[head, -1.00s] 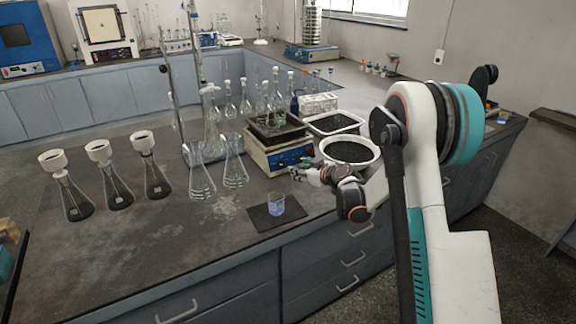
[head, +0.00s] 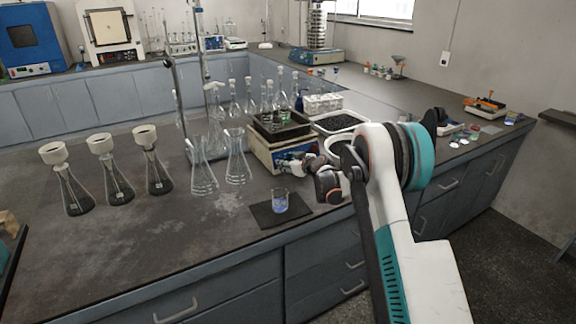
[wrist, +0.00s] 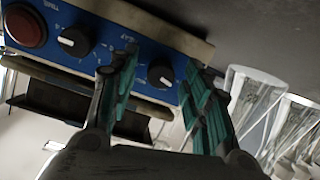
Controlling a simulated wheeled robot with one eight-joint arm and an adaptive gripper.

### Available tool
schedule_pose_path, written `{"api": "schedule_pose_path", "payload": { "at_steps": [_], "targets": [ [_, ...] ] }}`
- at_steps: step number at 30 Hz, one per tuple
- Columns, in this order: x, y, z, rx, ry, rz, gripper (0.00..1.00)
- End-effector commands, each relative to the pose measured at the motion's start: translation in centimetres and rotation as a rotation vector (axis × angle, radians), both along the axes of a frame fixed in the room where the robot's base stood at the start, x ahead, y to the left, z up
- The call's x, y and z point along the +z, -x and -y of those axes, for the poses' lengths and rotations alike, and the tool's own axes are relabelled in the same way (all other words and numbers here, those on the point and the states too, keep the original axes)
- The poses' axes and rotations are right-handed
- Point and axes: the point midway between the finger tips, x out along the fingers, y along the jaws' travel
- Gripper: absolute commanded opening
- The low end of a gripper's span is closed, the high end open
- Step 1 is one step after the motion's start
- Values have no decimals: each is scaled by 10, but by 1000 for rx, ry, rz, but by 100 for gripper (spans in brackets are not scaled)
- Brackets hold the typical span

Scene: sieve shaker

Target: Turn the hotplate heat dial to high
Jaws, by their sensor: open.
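The hotplate (head: 262,155) stands on the bench with a dark tray on top. Its blue front panel (wrist: 110,30) shows upside down in the wrist view, with two black dials. One dial (wrist: 161,73) with a white pointer mark sits between my finger pads, with visible room on both sides. The other dial (wrist: 75,40) is left of my fingers, near a red round button (wrist: 27,26). The lettering is too small to tell which dial is for heat. My gripper (head: 287,167) is open and empty at the panel; it also shows in the wrist view (wrist: 160,62).
A blue-filled beaker (head: 280,201) stands on a black mat just in front of the hotplate. Clear flasks (head: 237,160) stand close to its left. A tray of dark grains (head: 340,122) is to the right.

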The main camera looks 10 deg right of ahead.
Motion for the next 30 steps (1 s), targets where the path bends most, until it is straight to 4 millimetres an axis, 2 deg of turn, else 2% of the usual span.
{"api": "schedule_pose_path", "payload": {
  "at_steps": [9,15,30],
  "targets": [
    [-1,-2,-1,0,0,0,44],
    [-1,-2,-1,0,0,0,0],
    [-1,-2,-1,-33,-79,-26,0]
  ]
}}
